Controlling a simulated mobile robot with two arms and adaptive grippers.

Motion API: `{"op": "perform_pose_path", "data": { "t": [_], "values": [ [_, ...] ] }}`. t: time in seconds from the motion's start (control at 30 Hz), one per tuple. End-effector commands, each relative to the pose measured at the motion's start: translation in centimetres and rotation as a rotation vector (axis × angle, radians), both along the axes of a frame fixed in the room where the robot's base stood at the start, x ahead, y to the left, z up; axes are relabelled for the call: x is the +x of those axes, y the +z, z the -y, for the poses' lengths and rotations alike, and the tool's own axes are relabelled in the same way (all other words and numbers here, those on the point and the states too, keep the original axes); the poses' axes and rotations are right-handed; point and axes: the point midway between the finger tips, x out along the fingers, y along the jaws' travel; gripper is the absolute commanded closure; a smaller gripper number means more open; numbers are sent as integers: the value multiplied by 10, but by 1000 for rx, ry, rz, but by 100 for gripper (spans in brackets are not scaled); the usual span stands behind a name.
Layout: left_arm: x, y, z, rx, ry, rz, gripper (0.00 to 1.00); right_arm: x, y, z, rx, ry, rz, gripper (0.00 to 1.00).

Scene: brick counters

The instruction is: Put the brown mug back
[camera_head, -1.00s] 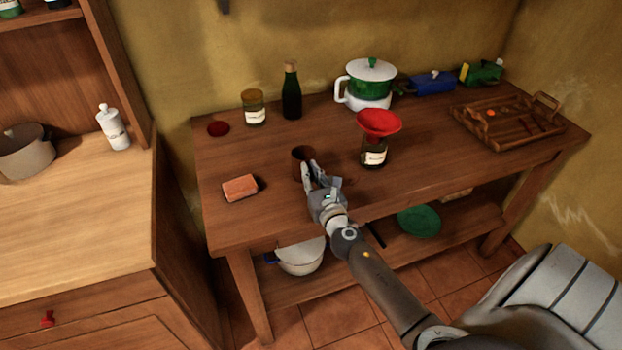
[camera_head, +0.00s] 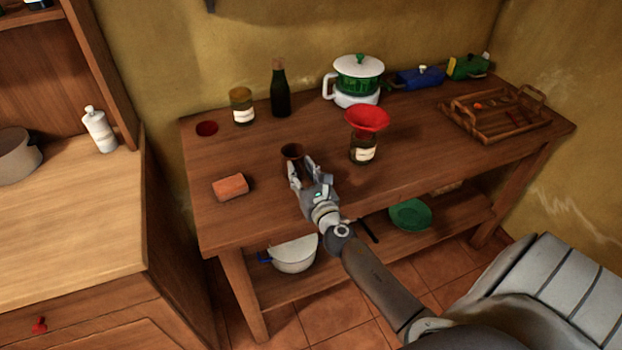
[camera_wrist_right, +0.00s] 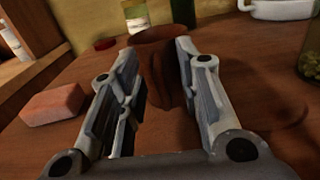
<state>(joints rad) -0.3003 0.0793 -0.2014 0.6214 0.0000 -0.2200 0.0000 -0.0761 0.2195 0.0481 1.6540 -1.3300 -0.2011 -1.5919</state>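The brown mug (camera_head: 291,151) stands upright on the brown wooden table (camera_head: 400,165), left of the jar with the red funnel. It also shows in the right wrist view (camera_wrist_right: 158,42), just ahead of and between the fingertips, with what looks like its handle towards me. My right gripper (camera_head: 303,168) is at the near side of the mug, fingers apart. In the right wrist view its fingers (camera_wrist_right: 154,58) are spread, with a gap to the mug's lower part; whether a tip touches the mug I cannot tell. My left gripper is not in view.
An orange-brown block (camera_head: 230,187) lies left of the mug. A jar (camera_head: 363,150) with a red funnel (camera_head: 367,118) stands close on the right. Behind are a dark bottle (camera_head: 280,90), a jar (camera_head: 242,106) and a red disc (camera_head: 207,128). A wooden tray (camera_head: 460,125) is far right.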

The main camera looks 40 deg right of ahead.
Motion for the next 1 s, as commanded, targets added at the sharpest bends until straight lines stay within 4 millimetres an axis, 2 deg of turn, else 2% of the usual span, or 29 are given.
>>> {"op": "perform_pose_path", "data": {
  "t": [0.3, 0.5, 0.7, 1.0],
  "values": [
    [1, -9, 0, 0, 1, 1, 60, -61, -5, -14, 1, 2, -5, 68],
    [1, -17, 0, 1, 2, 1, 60, -94, -6, -22, 1, 0, -4, 68],
    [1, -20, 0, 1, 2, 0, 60, -110, -4, -26, 2, 0, -3, 68],
    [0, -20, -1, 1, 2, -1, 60, -113, -3, -26, 0, 0, -2, 68]
  ]
}}
